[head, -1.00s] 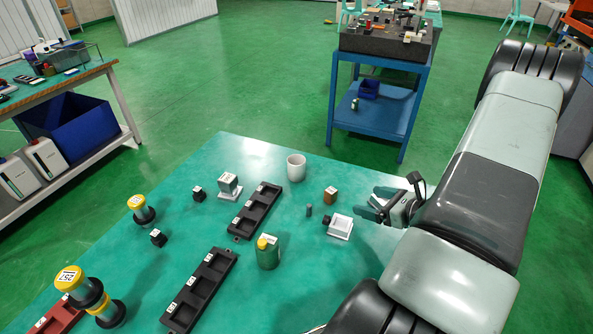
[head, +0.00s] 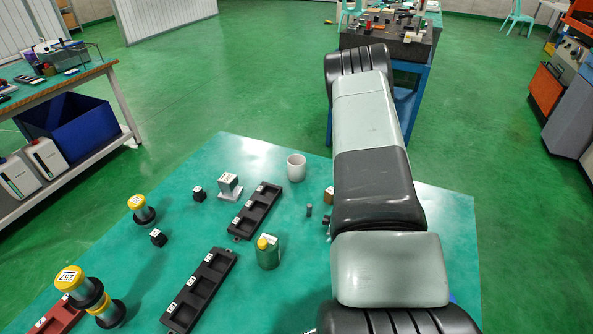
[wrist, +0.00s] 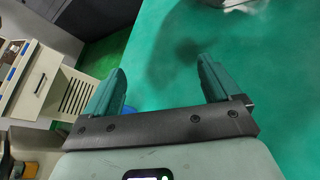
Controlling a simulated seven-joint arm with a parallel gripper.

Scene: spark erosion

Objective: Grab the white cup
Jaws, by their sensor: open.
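The white cup (head: 296,168) stands upright near the far edge of the green table (head: 450,230) in the head view, just beyond the end of a black tray. My gripper (wrist: 158,88) shows in the wrist view with its two green fingers spread apart and nothing between them. It is over the table near an edge, with the floor beyond. In the head view my arm hides the gripper. The cup is not in the wrist view.
Black compartment trays (head: 256,210) lie left of my arm.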

